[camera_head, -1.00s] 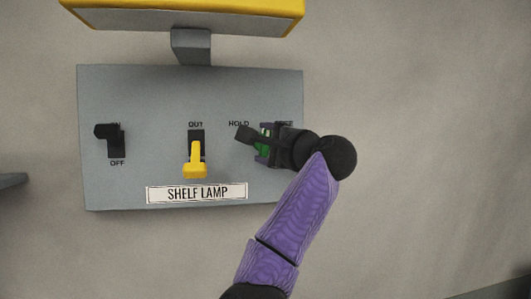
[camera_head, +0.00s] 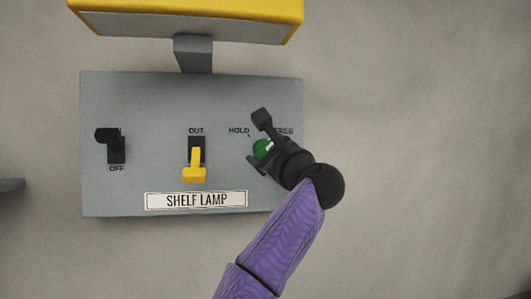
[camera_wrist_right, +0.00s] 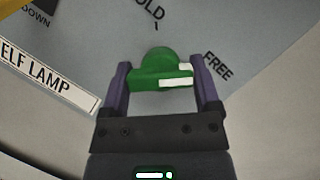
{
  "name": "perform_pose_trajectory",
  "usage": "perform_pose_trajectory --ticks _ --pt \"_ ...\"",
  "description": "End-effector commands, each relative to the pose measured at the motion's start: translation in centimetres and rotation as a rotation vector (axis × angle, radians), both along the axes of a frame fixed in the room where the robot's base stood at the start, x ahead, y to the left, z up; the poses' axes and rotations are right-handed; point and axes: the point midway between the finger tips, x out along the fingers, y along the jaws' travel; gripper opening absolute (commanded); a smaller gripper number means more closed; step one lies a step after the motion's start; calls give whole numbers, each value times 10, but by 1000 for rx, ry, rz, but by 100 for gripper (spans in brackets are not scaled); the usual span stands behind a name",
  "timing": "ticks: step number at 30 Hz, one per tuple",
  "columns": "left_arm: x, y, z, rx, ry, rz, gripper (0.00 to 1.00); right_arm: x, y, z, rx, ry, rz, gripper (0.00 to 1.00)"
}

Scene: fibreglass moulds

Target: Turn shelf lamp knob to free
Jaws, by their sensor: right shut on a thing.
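The green knob (camera_head: 262,149) sits at the right of the grey shelf lamp panel (camera_head: 150,90), between the labels HOLD and FREE. My right gripper (camera_head: 261,141) is shut on it, with a finger on either side. In the right wrist view the knob's green bar (camera_wrist_right: 150,79) lies between the fingertips of my right gripper (camera_wrist_right: 164,82). A white mark on the bar is at its right end, on the side of the FREE label (camera_wrist_right: 218,66). HOLD is partly cut off at the top. My left gripper is not in view.
A yellow slider (camera_head: 194,166) under OUT and a black switch (camera_head: 110,145) above OFF share the panel. The SHELF LAMP label (camera_head: 196,200) is below. A yellow-edged lamp (camera_head: 185,20) hangs over the panel on a grey bracket (camera_head: 193,55). The wall at right is bare.

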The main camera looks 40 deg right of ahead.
Motion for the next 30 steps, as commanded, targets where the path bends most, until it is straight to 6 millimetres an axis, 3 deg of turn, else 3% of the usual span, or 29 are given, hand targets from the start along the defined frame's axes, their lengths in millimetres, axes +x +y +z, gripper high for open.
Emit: perform_pose_trajectory --ticks 15,16,18,26,30 --pt "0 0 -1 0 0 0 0 2 0 -5 17 4 0 21" --pt "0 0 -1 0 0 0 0 2 0 -5 17 5 1 86" --pt "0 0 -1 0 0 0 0 1 0 -4 16 3 1 100" --pt "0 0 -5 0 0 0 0 -3 1 -5 13 -3 -1 100" --pt "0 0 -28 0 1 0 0 -30 6 -18 12 -5 -3 100"
